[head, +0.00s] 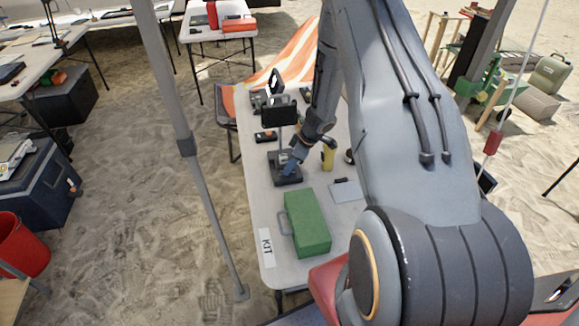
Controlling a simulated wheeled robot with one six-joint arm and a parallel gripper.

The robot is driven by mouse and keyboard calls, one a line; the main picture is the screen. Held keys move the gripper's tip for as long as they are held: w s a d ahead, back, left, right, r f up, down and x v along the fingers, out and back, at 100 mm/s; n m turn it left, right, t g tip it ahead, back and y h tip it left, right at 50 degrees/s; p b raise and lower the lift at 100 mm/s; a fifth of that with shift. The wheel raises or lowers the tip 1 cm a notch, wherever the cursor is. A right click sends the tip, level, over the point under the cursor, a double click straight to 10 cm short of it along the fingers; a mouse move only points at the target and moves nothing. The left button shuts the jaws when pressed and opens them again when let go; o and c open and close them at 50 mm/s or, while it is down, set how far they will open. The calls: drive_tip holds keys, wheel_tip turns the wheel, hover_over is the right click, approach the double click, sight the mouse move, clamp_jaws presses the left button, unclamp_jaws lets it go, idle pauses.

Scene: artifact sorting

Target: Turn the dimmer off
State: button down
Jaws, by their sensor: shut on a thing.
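A small dark box (278,179), which looks like the dimmer's base, sits on the long white table (258,208). A black panel (279,110) on a thin upright post stands at its back. My gripper (289,168) points down at the top of this box, its tips at the box's upper face. It appears shut on the dimmer's control there. The control itself is hidden by the fingers, so its setting cannot be read.
A green case (308,223) with a handle lies in front of the box. A yellow cylinder (328,158) and a light grey flat pad (347,191) are to the right. A small dark item (265,137) lies behind. A tent pole (185,140) stands left of the table.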

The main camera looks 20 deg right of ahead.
drive_tip(key=n, duration=0.1)
drive_tip(key=n+g+b, duration=0.1)
drive_tip(key=n, duration=0.1)
drive_tip(key=n+y, duration=0.1)
drive_tip(key=shift+w+d+n+g, duration=0.15)
drive_tip(key=shift+w+n+g, duration=0.15)
drive_tip(key=shift+w+n+g+b, duration=0.1)
drive_tip(key=shift+n+g+b, duration=0.6)
drive_tip(key=shift+n+b, duration=1.05)
drive_tip(key=shift+n, duration=0.35)
drive_tip(key=c, duration=1.5)
unclamp_jaws()
drive_tip(key=shift+c, duration=0.2)
drive_tip(key=shift+w+d+r, duration=0.1)
drive_tip(key=shift+d+r, duration=0.2)
drive_tip(key=shift+r, duration=0.25)
drive_tip(key=b+v, duration=0.2)
drive_tip(key=v, duration=0.4)
drive_tip(key=shift+r+b, duration=0.25)
drive_tip(key=shift+b, duration=0.1)
